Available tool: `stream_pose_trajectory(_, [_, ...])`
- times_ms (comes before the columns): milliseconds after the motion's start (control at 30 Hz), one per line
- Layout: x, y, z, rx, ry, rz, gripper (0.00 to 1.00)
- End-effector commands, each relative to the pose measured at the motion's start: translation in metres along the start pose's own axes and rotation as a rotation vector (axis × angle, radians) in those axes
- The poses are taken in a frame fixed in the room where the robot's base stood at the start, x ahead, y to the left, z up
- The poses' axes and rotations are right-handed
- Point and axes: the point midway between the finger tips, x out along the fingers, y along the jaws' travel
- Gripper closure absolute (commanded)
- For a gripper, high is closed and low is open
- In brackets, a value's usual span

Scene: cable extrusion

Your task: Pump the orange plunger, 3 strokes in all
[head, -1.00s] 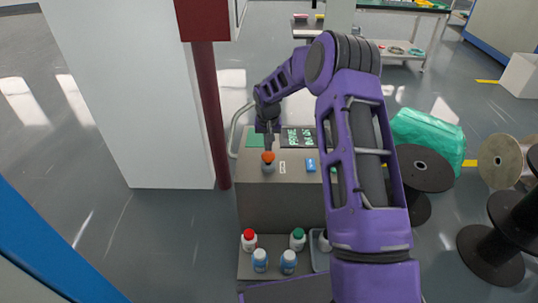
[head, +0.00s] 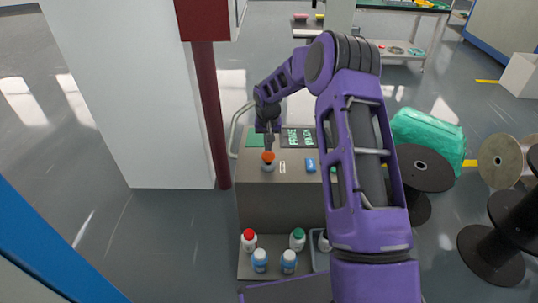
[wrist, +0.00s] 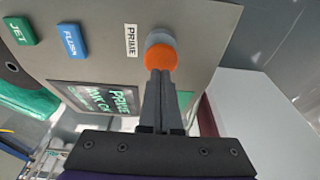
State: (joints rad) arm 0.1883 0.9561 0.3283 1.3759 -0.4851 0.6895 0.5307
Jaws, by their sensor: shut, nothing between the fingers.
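The orange plunger (head: 268,157) stands on the top of a grey machine (head: 285,205), near its left side. In the wrist view the orange cap (wrist: 160,57) sits on a grey round collar (wrist: 160,37), beside a white PRIME label (wrist: 131,40). My gripper (head: 268,147) is shut and empty, pointing down just over the plunger. In the wrist view the shut fingertips (wrist: 158,72) meet the near edge of the cap in the picture. I cannot tell whether they touch it.
A blue FLUSH button (wrist: 71,41) and a green JET button (wrist: 20,30) lie along the panel. A dark display (wrist: 98,97) with green writing is near the gripper. Several capped bottles (head: 260,260) stand on the lower shelf. A dark red post (head: 209,115) rises at the left.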

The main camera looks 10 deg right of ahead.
Motion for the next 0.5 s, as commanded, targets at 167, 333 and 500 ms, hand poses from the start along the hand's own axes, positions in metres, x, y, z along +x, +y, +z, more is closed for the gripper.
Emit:
stream_pose_trajectory(167, [0.008, 0.0, 0.002, -0.001, 0.0, 0.0, 1.0])
stream_pose_trajectory(333, [0.015, 0.0, 0.003, -0.001, 0.0, 0.0, 1.0])
stream_pose_trajectory(500, [0.022, 0.0, 0.005, -0.001, 0.0, 0.0, 1.0])
